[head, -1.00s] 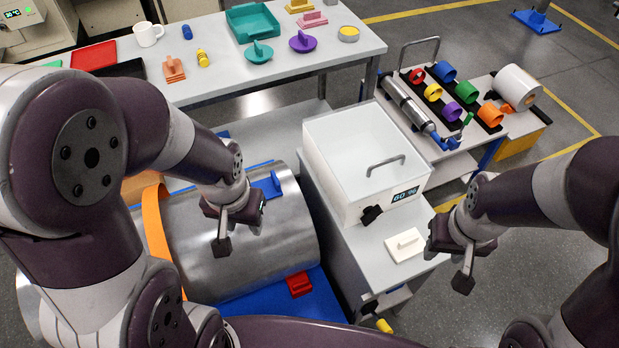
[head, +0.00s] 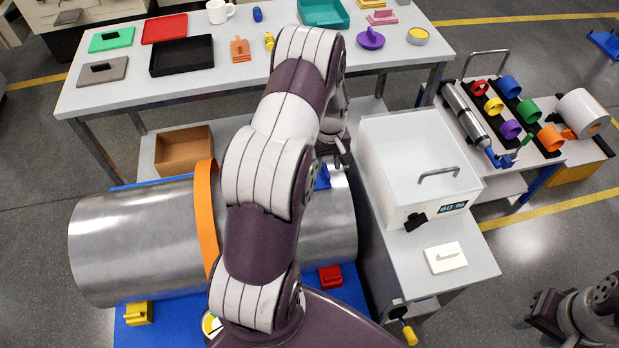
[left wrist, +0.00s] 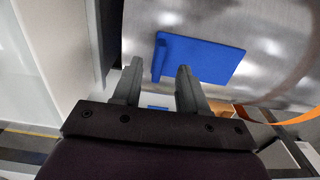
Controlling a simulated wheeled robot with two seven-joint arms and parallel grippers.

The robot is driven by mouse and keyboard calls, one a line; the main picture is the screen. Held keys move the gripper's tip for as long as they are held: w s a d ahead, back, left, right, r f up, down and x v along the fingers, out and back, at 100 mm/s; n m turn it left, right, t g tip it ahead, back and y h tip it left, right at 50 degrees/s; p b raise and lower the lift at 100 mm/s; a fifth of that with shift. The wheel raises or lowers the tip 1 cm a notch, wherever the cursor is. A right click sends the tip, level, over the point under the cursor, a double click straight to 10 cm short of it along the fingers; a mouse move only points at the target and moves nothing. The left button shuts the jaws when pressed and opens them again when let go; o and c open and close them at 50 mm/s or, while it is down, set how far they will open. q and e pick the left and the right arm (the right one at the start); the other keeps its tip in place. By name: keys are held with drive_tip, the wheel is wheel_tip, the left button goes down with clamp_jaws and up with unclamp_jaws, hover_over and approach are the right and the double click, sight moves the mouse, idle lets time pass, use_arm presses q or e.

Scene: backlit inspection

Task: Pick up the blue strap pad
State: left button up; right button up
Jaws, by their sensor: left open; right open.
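The blue strap pad (head: 322,178) lies on the top right part of the shiny metal drum (head: 140,240). In the head view, my left arm and gripper hide part of it. In the left wrist view, the pad (left wrist: 205,60) is a flat blue plate with a raised rib at its left end. My left gripper (head: 338,160) is open beside the pad. In the wrist view, its two fingers (left wrist: 157,78) are apart, with the rib just beyond the fingertips; contact cannot be told. My right gripper (head: 535,310) is open, at the lower right, far from the pad.
An orange strap (head: 206,215) wraps the drum. A white box (head: 405,150) with a handle stands close right of the drum. A white pad (head: 446,258) lies before it. Red (head: 330,276) and yellow (head: 138,313) blocks sit by the drum. A table (head: 110,90) stands behind.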

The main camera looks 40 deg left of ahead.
sight(327, 172)
use_arm(q)
wheel_tip(327, 172, down, 4)
drive_tip(key=shift+s+d+f+p, duration=0.1)
drive_tip(key=shift+f+p, duration=0.05)
drive_tip(key=shift+p, duration=0.2)
drive_tip(key=shift+f, duration=0.3)
clamp_jaws()
drive_tip(key=shift+r, duration=0.15)
